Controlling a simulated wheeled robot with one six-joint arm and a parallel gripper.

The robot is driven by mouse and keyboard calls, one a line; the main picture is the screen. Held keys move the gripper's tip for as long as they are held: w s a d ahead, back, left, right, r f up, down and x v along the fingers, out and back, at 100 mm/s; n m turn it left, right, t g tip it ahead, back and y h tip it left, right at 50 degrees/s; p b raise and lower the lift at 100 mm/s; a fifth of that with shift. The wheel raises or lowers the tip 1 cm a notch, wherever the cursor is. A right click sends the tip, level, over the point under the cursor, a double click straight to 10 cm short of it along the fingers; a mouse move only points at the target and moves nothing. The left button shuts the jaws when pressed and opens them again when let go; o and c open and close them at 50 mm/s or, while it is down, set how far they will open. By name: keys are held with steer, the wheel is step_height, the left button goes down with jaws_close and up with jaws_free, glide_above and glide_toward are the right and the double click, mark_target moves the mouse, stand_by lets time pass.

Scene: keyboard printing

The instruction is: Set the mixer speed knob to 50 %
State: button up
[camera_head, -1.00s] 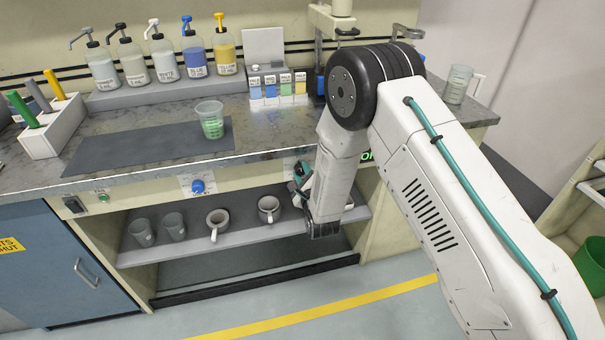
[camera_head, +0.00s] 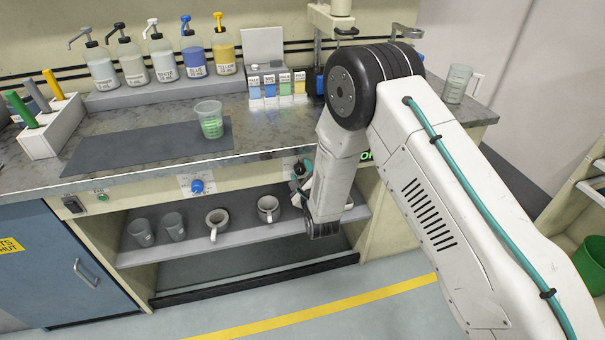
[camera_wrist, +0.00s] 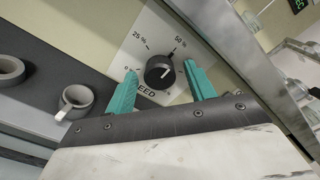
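The mixer speed knob (camera_wrist: 159,74) is a round black knob on a pale dial plate in the wrist view. Marks for 25 % and 50 % and the end of the word SPEED are readable around it. My gripper (camera_wrist: 161,70) has two teal fingers, spread apart on either side of the knob, with visible gaps. In the head view, my gripper (camera_head: 301,183) is at the counter's front panel, partly hidden by my arm.
A blue knob (camera_head: 197,187) is on the same panel to the left. Mugs (camera_head: 217,220) stand on the shelf below. A cup with green contents (camera_head: 209,120) is on the counter (camera_head: 265,128). A lit green display (camera_head: 366,156) is right of my gripper.

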steer(key=shift+s, duration=0.1)
steer(key=v, duration=0.7)
steer(key=shift+s, duration=0.3)
steer(key=shift+d+r, duration=0.1)
steer(key=shift+d, duration=0.05)
